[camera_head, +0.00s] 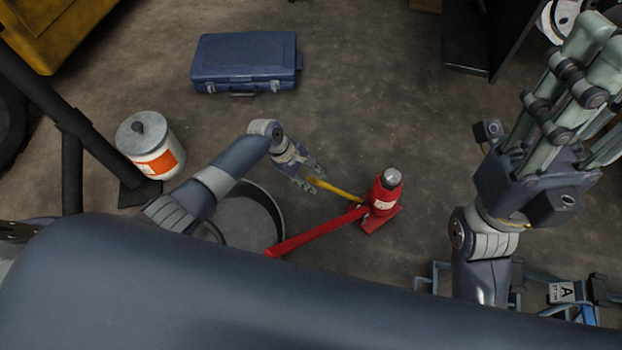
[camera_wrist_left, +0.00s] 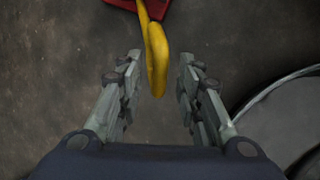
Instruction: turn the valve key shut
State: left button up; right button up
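The red bottle jack (camera_head: 383,198) stands upright on the floor right of centre in the head view. The yellow valve key (camera_head: 336,190) sticks out from it to the left. My left gripper (camera_head: 311,179) is at the key's free end. In the left wrist view, the rounded end of the yellow key (camera_wrist_left: 157,62) lies between the open fingers of my left gripper (camera_wrist_left: 160,78), with gaps on both sides. A red corner of the jack (camera_wrist_left: 122,4) shows at the top. My right gripper (camera_head: 580,90) is raised at the upper right, its fingers partly cut off and its opening unclear.
The jack's long red handle (camera_head: 315,233) slants down-left, below the key. A round grey pan (camera_head: 262,215) lies beside my left arm. A white can with an orange label (camera_head: 155,160) and a blue case (camera_head: 243,62) stand farther off. Floor beyond the jack is clear.

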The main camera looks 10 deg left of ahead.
pick_arm(q)
grip_shut()
